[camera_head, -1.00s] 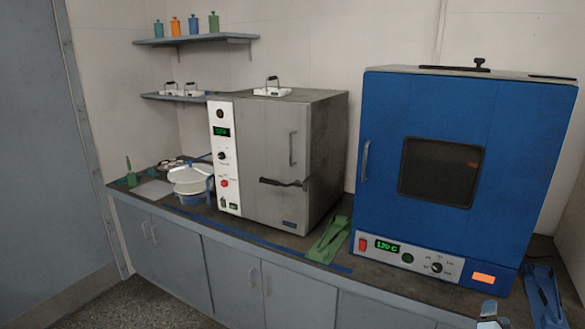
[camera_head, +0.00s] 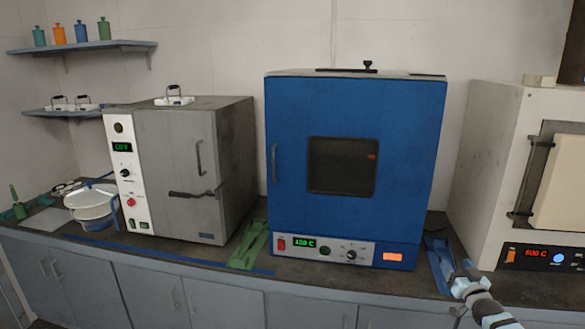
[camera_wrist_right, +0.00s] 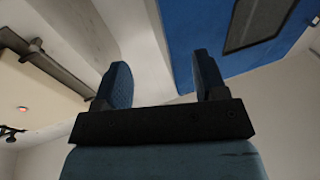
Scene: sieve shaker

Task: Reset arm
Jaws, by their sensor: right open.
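My right gripper (camera_head: 464,278) is at the lower right of the head view, in front of the counter near the blue oven. In the right wrist view its two fingers (camera_wrist_right: 162,85) stand apart with nothing between them. The blue oven (camera_head: 410,140) with a dark window stands in the middle of the counter; its door is closed and part of it shows at the top right of the wrist view. My left gripper is in neither view.
A grey oven (camera_head: 180,160) stands left on the counter (camera_head: 330,284). A white furnace (camera_head: 490,150) stands right. A green holder (camera_head: 249,245) and a blue holder (camera_head: 438,262) flank the blue oven. A white bowl (camera_head: 90,205) is at far left. Shelves (camera_head: 85,47) hold several bottles.

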